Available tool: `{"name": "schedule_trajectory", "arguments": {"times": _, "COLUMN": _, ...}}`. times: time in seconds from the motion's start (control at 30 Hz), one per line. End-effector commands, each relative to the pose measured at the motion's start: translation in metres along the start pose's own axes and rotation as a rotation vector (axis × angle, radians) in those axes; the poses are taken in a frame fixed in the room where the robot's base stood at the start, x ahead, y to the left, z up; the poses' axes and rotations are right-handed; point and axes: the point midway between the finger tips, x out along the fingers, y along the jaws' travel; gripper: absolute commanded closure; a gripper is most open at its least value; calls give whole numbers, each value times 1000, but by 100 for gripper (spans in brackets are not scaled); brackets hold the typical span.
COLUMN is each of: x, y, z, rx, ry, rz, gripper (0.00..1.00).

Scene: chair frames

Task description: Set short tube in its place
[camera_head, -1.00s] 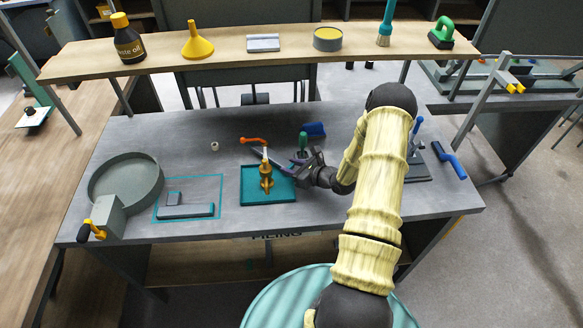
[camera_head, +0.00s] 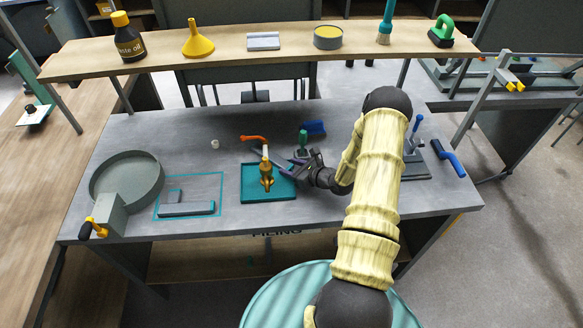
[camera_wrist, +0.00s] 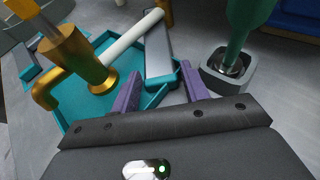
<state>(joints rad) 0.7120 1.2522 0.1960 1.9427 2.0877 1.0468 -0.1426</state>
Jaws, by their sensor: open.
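A teal tray (camera_head: 285,197) lies at the middle of the bench. A brass fitting (camera_head: 266,181) stands upright in it, and it also shows in the wrist view (camera_wrist: 78,58). A white tube (camera_wrist: 130,38) runs beside the fitting in the wrist view; I cannot tell whether they touch. My gripper (camera_head: 288,168) is at the tray's right side.
A green-handled tool (camera_head: 303,140) stands in a grey holder (camera_wrist: 226,72) close to my gripper's right. A blue brush (camera_head: 314,128) lies behind it. An orange-handled item (camera_head: 254,138) is behind the fitting. A round grey pan (camera_head: 127,178) and outlined grey blocks (camera_head: 186,209) are at left.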

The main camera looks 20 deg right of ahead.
Motion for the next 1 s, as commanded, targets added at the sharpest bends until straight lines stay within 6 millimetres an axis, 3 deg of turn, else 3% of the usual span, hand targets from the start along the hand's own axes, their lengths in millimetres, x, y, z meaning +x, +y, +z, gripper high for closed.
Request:
{"name": "schedule_trajectory", "arguments": {"times": 0.17, "x": -19, "y": -1, "z": 0, "rx": 0, "ry": 1, "rz": -2, "gripper": 55}}
{"name": "schedule_trajectory", "arguments": {"times": 0.63, "x": -106, "y": -1, "z": 0, "rx": -1, "ry": 0, "rz": -3, "gripper": 55}}
{"name": "schedule_trajectory", "arguments": {"times": 0.8, "x": -120, "y": 0, "z": 1, "rx": -1, "ry": 0, "rz": -1, "gripper": 55}}
{"name": "schedule_trajectory", "arguments": {"times": 1.0, "x": -121, "y": 0, "z": 1, "rx": 0, "ry": 0, "rz": 0, "gripper": 55}}
